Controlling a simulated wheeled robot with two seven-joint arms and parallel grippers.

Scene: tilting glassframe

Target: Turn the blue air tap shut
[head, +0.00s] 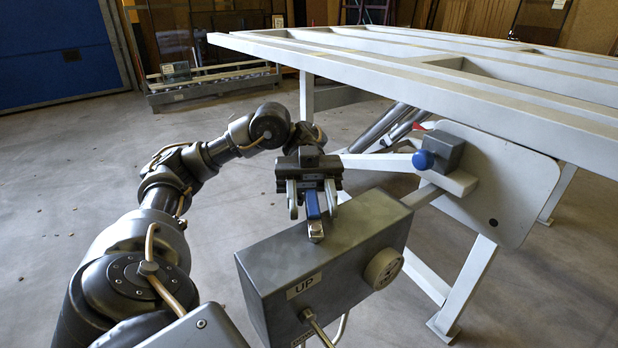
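The blue air tap (313,206) is a small blue lever on top of a grey control box (300,262). Its near end sits by a small metal fitting on the box top. My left gripper (312,208) is above the box with its fingers pointing down, one on each side of the blue lever. The fingers are apart, and a gap shows between each finger and the lever. The gripper body hides the far end of the lever. My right gripper is not in the picture.
The box carries an "UP" label (304,285), a round pale knob (383,269) and a metal lever (318,327). A white tilting frame (440,75) stands behind to the right, with a blue ball knob (422,160) on its side plate. A low rack (215,85) stands at the back.

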